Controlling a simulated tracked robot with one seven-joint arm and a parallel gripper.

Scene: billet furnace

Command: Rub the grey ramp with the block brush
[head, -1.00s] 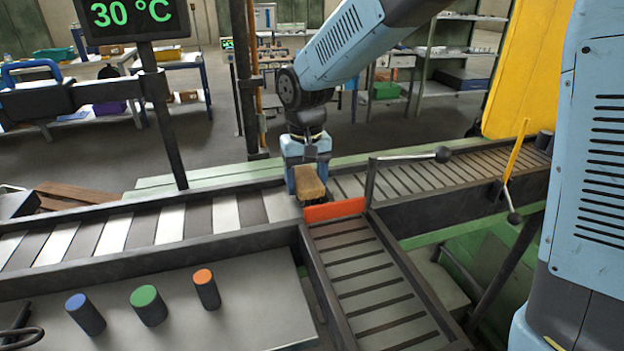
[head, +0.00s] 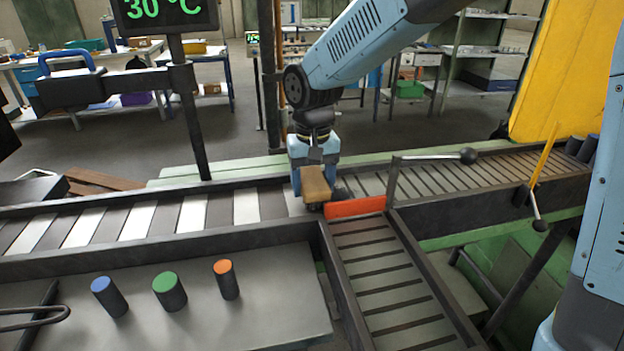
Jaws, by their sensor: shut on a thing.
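The block brush (head: 316,186) has a tan wooden block with a dark underside. My gripper (head: 315,168) is shut on it and holds it low over the conveyor junction, just left of the orange flap (head: 355,207). A smooth light-grey patch (head: 293,204) shows at the end of the striped belt, beside the brush. A grey slatted chute (head: 385,285) runs from the flap towards the front. I cannot tell which of these grey surfaces is the ramp, nor whether the bristles touch anything.
A striped conveyor (head: 135,224) lies left, and a slatted roller line (head: 450,170) continues right. Blue-, green- and orange-topped cylinders (head: 169,290) stand on the front shelf. A yellow panel (head: 560,75) is at right.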

